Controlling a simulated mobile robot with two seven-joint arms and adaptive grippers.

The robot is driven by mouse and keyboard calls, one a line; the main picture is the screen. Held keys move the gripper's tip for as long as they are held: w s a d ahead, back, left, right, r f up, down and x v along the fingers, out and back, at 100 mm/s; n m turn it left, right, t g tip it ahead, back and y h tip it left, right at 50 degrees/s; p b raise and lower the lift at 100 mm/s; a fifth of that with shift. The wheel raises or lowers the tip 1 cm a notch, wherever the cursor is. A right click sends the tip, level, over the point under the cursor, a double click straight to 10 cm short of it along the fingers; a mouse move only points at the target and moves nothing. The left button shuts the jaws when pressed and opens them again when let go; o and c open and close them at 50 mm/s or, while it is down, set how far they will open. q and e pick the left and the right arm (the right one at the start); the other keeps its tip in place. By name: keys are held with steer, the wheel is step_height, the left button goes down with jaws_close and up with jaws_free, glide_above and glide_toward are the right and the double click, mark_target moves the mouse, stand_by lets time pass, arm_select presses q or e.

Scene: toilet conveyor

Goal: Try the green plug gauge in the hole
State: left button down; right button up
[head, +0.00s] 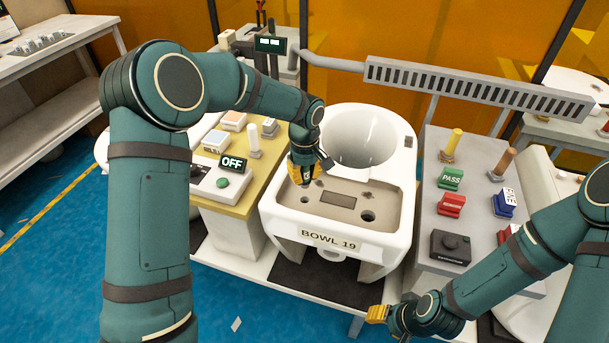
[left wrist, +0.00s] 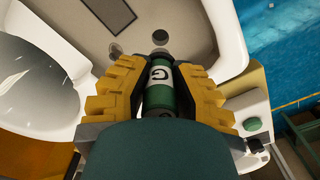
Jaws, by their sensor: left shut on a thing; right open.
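My left gripper (head: 304,180) is over the left side of the white toilet bowl's deck, beside the small holes. In the left wrist view, its yellow fingers (left wrist: 160,85) are shut on the green plug gauge (left wrist: 160,98), a dark green cylinder with a white band marked G. The gauge's far end points toward a small round hole (left wrist: 160,37); I cannot tell how far it is from the surface. A second hole (left wrist: 115,48) lies to its left. My right gripper (head: 378,314) is open, low in front of the bowl.
The bowl (head: 400,225) bears a BOWL 19 label. A grey bench at right holds a green PASS block (head: 451,178), a red block (head: 451,204), a blue block (head: 504,203) and a black box (head: 450,247).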

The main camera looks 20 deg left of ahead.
mark_target(305, 187)
stand_by(0.4)
arm_select(q)
steer(key=shift+f+b, duration=1.9)
steer(key=shift+f, duration=0.75)
steer(key=shift+r, duration=0.1)
steer(key=shift+f+b, duration=0.55)
steer(key=shift+f, duration=0.5)
steer(key=shift+r, duration=0.15)
stand_by(0.8)
steer(key=shift+r+p, duration=1.45)
steer(key=shift+r, duration=0.6)
